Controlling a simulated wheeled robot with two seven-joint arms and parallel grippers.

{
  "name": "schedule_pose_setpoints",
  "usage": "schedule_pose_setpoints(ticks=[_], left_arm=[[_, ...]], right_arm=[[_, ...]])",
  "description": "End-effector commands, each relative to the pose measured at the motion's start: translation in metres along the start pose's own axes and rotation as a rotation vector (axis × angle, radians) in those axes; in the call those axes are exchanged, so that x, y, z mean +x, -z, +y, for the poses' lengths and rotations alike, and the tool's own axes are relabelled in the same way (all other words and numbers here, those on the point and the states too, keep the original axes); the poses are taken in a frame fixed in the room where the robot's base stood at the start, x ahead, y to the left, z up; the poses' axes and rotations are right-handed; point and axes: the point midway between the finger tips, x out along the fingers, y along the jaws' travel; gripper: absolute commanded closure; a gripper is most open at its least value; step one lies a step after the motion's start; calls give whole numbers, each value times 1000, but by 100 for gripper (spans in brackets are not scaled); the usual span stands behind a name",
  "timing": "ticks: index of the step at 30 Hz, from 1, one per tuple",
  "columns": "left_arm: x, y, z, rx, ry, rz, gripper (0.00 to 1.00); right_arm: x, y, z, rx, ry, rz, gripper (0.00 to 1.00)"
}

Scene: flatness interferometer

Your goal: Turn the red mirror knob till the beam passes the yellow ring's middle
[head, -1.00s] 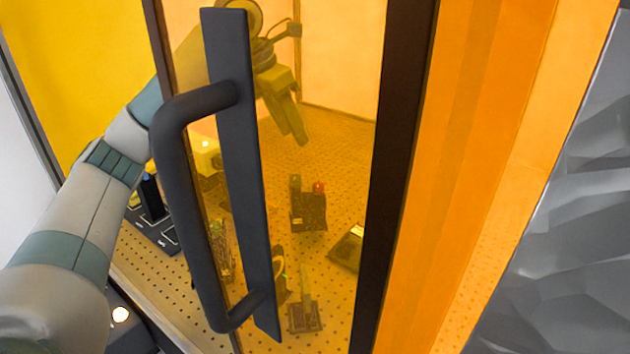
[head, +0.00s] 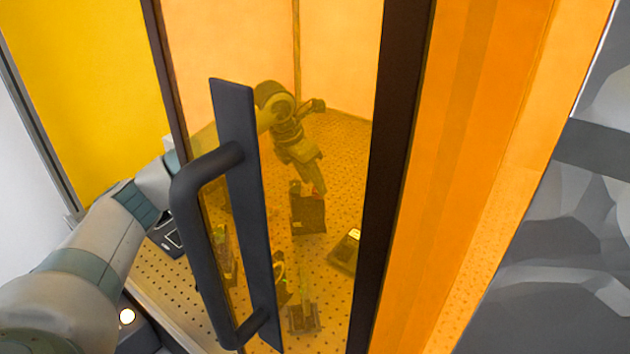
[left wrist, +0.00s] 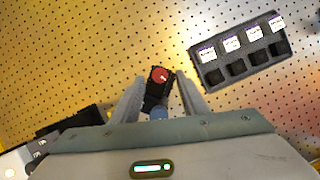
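The red mirror knob (left wrist: 160,74) sits on a dark mount (left wrist: 152,97) in the left wrist view, with a blue knob (left wrist: 158,113) nearer the palm. My left gripper (left wrist: 159,78) is open, with one finger on each side of the red knob and visible gaps. In the head view my left gripper (head: 318,188) is seen through the orange pane, just above the dark mount (head: 308,215); the red knob is mostly hidden there. A thin ring-like part (head: 279,268) stands lower down; the tint hides whether it is the yellow ring. No beam is discernible. My right gripper is out of view.
An orange door pane with a dark handle (head: 183,240) fills the front of the head view; my left arm passes to its left. A compartmented dark tray (left wrist: 240,52) lies right of the mount on the perforated board (left wrist: 80,60). Bare board surrounds the mount's far side.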

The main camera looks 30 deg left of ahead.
Motion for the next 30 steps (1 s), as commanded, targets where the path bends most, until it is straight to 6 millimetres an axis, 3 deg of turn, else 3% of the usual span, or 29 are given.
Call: schedule_pose_setpoints(ticks=[7, 18, 23, 30], left_arm=[[22, 0, 0, 0, 1, 1, 60], [26, 0, 0, 1, 0, 0, 60], [25, 0, 0, 1, 0, 0, 98], [26, 0, 0, -17, -8, -1, 100]], right_arm=[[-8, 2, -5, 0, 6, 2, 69], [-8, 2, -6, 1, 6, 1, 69], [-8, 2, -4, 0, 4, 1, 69], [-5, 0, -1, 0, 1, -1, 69]])
